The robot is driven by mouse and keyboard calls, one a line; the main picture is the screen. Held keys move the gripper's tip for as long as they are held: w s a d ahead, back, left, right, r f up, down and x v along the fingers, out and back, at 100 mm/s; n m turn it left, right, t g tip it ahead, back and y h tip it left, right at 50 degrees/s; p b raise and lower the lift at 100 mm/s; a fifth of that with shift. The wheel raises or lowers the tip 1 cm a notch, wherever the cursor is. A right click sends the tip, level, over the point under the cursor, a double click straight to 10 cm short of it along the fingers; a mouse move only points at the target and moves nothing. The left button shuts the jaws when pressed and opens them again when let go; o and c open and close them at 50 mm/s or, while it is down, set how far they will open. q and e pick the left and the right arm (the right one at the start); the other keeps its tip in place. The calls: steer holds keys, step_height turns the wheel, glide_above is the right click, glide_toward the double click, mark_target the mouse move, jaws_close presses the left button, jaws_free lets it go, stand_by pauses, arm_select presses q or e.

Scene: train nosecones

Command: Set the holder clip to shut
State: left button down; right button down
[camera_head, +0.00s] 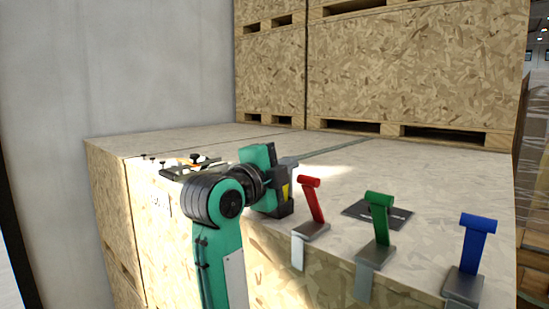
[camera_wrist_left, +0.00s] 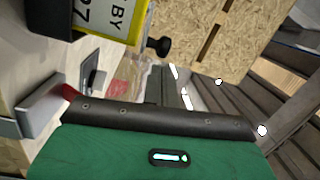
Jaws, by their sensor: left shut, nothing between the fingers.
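Three lever clips are fixed along the front edge of the wooden crate top: a red one (camera_head: 311,209), a green one (camera_head: 377,225) and a blue one (camera_head: 472,256). Each has a coloured handle standing up, slightly tilted, from a grey metal base. I cannot tell which is the holder clip. My left gripper (camera_head: 289,164) is shut and empty, left of the red clip and above the crate top; my wrist partly hides it. In the left wrist view, a grey bracket (camera_wrist_left: 42,106) with a bit of red shows at the left. My right gripper is out of view.
A dark flat plate (camera_head: 372,212) lies behind the clips. A low fixture with black knobs and an orange part (camera_head: 196,163) lies at the back left. Large wooden crates (camera_head: 400,65) stand behind. The crate top (camera_head: 440,180) is clear at the back right.

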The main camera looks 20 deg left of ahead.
arm_select(q)
steer(key=x, duration=0.2)
steer(key=shift+w+p, duration=0.3)
steer(key=shift+w, duration=0.05)
